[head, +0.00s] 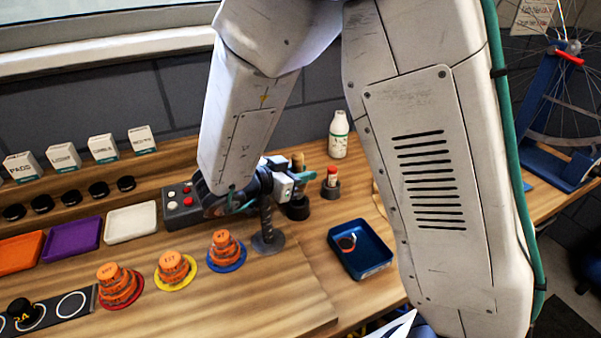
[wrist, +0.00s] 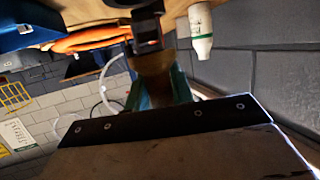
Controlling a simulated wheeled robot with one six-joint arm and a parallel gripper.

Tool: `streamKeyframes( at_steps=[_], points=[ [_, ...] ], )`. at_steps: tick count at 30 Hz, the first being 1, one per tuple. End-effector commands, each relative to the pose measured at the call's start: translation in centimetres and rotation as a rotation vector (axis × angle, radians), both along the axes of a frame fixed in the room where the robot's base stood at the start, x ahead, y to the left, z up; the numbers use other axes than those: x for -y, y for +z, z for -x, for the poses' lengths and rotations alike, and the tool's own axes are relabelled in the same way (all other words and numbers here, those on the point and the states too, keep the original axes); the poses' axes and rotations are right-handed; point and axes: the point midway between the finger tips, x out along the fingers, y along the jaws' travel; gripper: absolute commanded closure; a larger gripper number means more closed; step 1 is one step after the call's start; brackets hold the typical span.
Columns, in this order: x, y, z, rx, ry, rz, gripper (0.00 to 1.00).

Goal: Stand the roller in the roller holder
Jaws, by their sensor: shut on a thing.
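My gripper (wrist: 158,92) is shut on the brown handle of the roller (wrist: 152,64). In the wrist view the handle sits between the teal fingers, and a dark head (wrist: 148,32) lies beyond it, towards the bench. In the head view the brown end of the roller (head: 298,161) stands up beside my gripper (head: 292,178), close above a round black holder (head: 297,208) that seems to be the roller holder. A dark round shape in the wrist view (wrist: 124,3) may be this holder. Whether the roller touches it or is inside it, I cannot tell.
A red-capped bottle (head: 331,178) in a black cup and a white bottle (head: 339,135) stand close by on the right. A grey button box (head: 181,206) is left. A post on a round base (head: 268,241) and a blue tray (head: 361,262) are in front.

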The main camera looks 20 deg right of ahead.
Motion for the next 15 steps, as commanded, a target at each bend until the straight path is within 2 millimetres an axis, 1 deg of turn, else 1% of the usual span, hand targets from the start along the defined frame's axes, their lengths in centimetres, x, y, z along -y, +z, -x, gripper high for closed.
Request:
streamKeyframes(
  at_steps=[15],
  points=[
    [-0.01, -0.96, -0.02, -0.001, 0.0, 0.001, 1.0]
  ],
)
